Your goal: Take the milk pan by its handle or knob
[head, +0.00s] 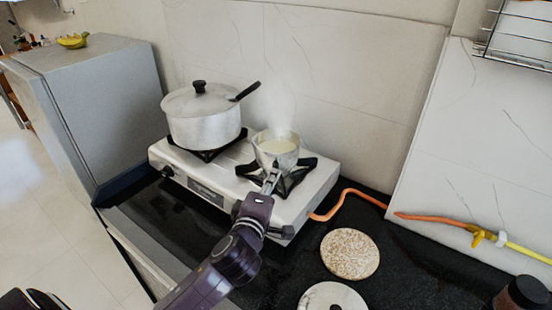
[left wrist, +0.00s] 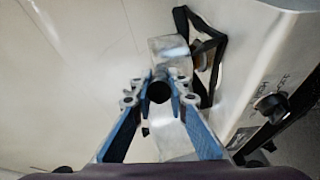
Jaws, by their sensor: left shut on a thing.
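The milk pan (head: 262,156) is a small silver pan with pale, steaming milk in it. It sits on the right burner of the white stove (head: 318,200). My left gripper (head: 271,180) is at the near side of the pan, shut on its handle. In the left wrist view, the blue fingers of my left gripper (left wrist: 159,84) are on both sides of the dark round handle end (left wrist: 159,92). The metal pan (left wrist: 168,47) shows just beyond them. The fingertips hide part of the handle. My right gripper is out of view.
A large lidded pot (head: 205,130) stands on the left burner, its black handle pointing toward the milk pan. A speckled round mat (head: 350,254) and a pale round lid (head: 331,297) lie on the black counter. An orange hose (head: 350,194) runs right from the stove.

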